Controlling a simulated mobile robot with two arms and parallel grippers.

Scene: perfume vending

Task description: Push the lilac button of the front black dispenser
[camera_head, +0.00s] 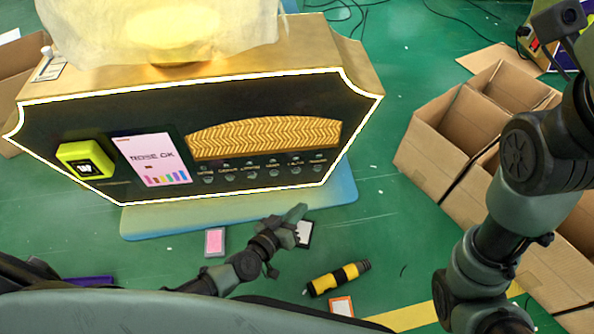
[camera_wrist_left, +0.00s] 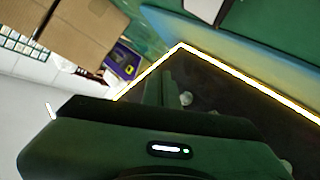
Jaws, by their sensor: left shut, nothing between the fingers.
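The black dispenser (camera_head: 110,115) with a glowing edge fills the upper left of the head view. A row of small round buttons runs below its gold herringbone panel (camera_head: 265,138). Their labels are tiny; the fifth button from the left (camera_head: 296,170) seems to read lilac, but I cannot be sure. My left gripper (camera_head: 303,210) is shut and empty, below the button row and apart from it. In the left wrist view the dispenser's dark face (camera_wrist_left: 225,85) lies beyond my left fingers (camera_wrist_left: 160,88), with a small round knob visible. My right arm shows at the right; its gripper is out of view.
Open cardboard boxes (camera_head: 440,150) stand at the right. A yellow-black tool (camera_head: 338,278) and several small cards lie on the green floor.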

